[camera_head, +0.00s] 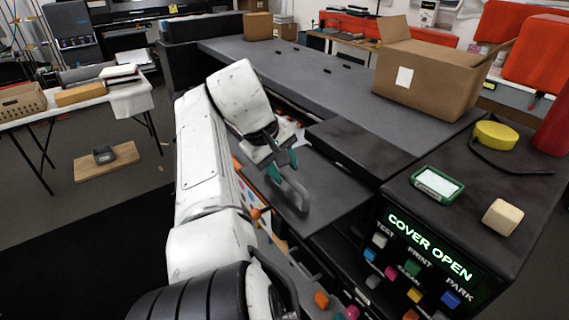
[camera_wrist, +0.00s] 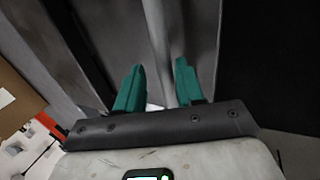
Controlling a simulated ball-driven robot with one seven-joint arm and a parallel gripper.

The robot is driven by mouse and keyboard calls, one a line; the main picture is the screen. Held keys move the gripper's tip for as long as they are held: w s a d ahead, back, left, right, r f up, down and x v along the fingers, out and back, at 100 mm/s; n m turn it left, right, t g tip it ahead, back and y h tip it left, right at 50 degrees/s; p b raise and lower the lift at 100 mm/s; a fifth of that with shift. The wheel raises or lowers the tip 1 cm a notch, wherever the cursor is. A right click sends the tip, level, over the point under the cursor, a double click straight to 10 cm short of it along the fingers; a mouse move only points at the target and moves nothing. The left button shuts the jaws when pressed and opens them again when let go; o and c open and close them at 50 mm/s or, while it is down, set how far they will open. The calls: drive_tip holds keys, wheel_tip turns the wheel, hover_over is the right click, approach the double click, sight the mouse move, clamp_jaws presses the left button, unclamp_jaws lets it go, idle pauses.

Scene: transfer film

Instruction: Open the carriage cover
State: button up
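The carriage cover (camera_head: 335,192) is a dark grey panel on the long printer's near side, tilted down and outward. Its grey loop handle (camera_head: 299,196) stands out from it. The panel display (camera_head: 430,247) reads "COVER OPEN" in green. My gripper (camera_head: 283,167) is at the handle's upper end. In the wrist view my gripper's teal fingers (camera_wrist: 160,72) are apart, with the handle bar (camera_wrist: 160,40) running between them. The bar is close to the right finger, with a gap to the left one. Whether it touches the right finger I cannot tell.
The control panel has several coloured buttons (camera_head: 412,268). An open carton (camera_head: 428,85) stands behind. Floor (camera_head: 120,215) at left is mostly clear.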

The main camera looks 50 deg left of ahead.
drive_tip(key=p+v, duration=0.2)
drive_tip(key=v, duration=0.7)
drive_tip(key=shift+r, duration=0.2)
